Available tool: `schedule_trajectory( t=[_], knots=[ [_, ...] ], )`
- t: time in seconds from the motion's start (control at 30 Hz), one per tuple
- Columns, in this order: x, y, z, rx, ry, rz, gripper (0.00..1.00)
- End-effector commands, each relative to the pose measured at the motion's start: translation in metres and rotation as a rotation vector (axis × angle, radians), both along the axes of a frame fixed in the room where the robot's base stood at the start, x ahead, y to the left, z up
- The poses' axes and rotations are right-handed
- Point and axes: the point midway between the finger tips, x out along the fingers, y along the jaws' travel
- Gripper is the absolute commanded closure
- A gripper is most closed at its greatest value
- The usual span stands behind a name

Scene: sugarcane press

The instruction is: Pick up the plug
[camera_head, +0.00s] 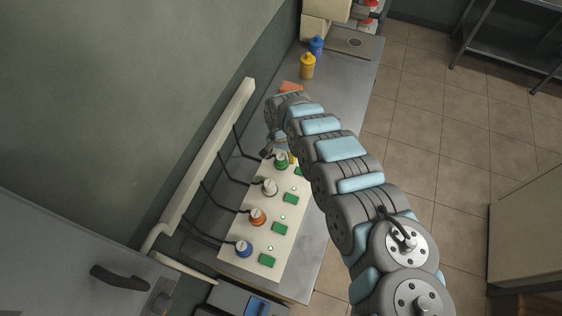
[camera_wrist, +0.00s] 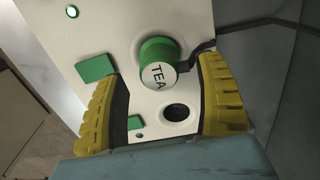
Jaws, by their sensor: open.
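A green plug with a white cap reading "TEA" (camera_wrist: 157,66) sits in the white panel (camera_wrist: 215,20), with a black cord running off to the right. It also shows in the head view (camera_head: 281,160), close to my arm's end. My gripper (camera_wrist: 163,100) is open, with yellow ribbed fingers on either side of the panel area near the green plug. The plug lies just ahead of the fingers, nearer the right one; I cannot tell whether that finger touches the plug or its cord. In the head view my arm hides most of the gripper.
A white plug (camera_head: 269,187), an orange plug (camera_head: 257,216) and a blue plug (camera_head: 243,249) sit along the panel, corded to a wall conduit (camera_head: 211,151). A dark round hole (camera_wrist: 177,112) is beside the green plug. Blue (camera_head: 316,45) and yellow (camera_head: 307,67) bottles stand farther back.

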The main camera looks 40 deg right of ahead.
Motion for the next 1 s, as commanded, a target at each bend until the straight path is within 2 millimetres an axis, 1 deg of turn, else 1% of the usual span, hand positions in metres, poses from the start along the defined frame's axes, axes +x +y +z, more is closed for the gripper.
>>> schedule_trajectory(
  t=[0.03,0.4,0.57,0.83,0.87,0.9,0.97,1.0],
  knots=[
    [0.000,0.002,-0.006,0.002,0.000,0.000,0.29],
    [0.001,0.001,-0.035,0.001,-0.002,0.000,0.29],
    [-0.001,-0.001,-0.041,-0.001,0.000,-0.001,0.29],
    [-0.001,-0.001,-0.041,-0.001,0.000,-0.001,0.29],
    [-0.001,-0.001,-0.041,-0.001,0.000,-0.001,0.36],
    [-0.001,-0.001,-0.041,-0.001,0.000,-0.001,0.47],
    [-0.001,-0.001,-0.041,0.000,0.001,-0.001,0.64],
    [-0.001,-0.001,-0.041,0.000,0.001,-0.001,0.76]
  ],
)
